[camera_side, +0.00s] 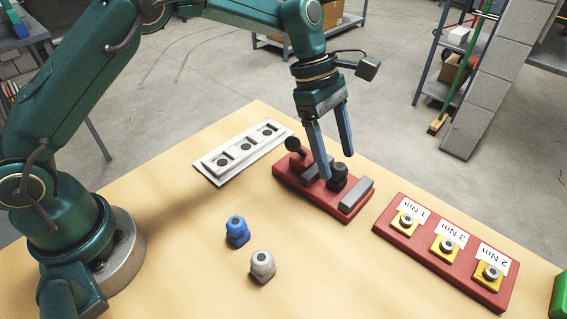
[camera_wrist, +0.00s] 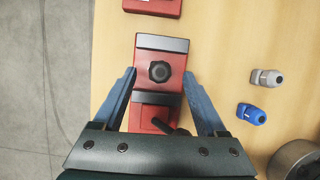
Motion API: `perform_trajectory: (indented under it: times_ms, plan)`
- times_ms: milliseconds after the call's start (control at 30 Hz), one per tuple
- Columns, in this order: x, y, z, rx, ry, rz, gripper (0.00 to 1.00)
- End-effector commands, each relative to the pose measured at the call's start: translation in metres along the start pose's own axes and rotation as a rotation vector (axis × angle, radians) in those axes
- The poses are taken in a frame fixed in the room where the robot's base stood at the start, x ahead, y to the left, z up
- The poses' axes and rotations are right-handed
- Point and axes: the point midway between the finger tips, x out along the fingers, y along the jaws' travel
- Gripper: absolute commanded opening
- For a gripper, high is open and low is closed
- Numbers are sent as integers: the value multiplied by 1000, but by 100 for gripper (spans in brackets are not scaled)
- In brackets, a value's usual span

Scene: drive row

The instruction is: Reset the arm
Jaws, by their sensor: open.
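My gripper (camera_side: 338,166) is open over a red fixture (camera_side: 350,212) on the wooden table. A dark part (camera_side: 339,176) with a round knobbed top stands in the fixture. In the wrist view, this dark part (camera_wrist: 159,71) lies between the two open fingertips (camera_wrist: 159,76), with a gap on each side. I cannot tell how far the tips are above or around it. The fixture has grey jaw blocks and a black-knobbed lever (camera_side: 293,145) at its left end. A blue part (camera_side: 237,232) and a grey part (camera_side: 262,266) stand on the table in front.
A pale rack (camera_side: 206,167) with several recesses lies at the back left. A red board (camera_side: 400,238) with yellow stations labelled 1 Nm, 3 Nm and 2 Nm lies at the right. A green object (camera_side: 559,298) shows at the right edge. The table's front middle is clear.

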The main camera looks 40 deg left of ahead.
Motion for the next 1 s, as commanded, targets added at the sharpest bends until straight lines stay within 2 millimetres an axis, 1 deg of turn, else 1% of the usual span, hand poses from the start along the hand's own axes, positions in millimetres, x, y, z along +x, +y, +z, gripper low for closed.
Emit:
perform_trajectory:
  times_ms: [33, 100, 467, 533, 567, 667, 700, 767, 800, 900, 1000]
  plan:
    - [-6, 0, 0, -1, 0, 3, 74]
    - [-10, 0, 0, -1, 1, 1, 74]
    - [-13, 0, -1, -2, 1, 2, 74]
    - [-20, 3, 1, 2, -3, 20, 74]
    - [-26, 4, 3, 5, -5, 34, 74]
    - [-53, 6, 10, 20, -15, 95, 74]
    - [-67, 4, 12, 27, -14, 120, 74]
    - [-87, -2, 14, 41, -8, 159, 74]
    - [-100, -7, 14, 62, 0, 185, 74]
    - [-128, -23, 11, 142, 32, 241, 74]
    - [-150, -42, 6, 245, 77, 293, 74]
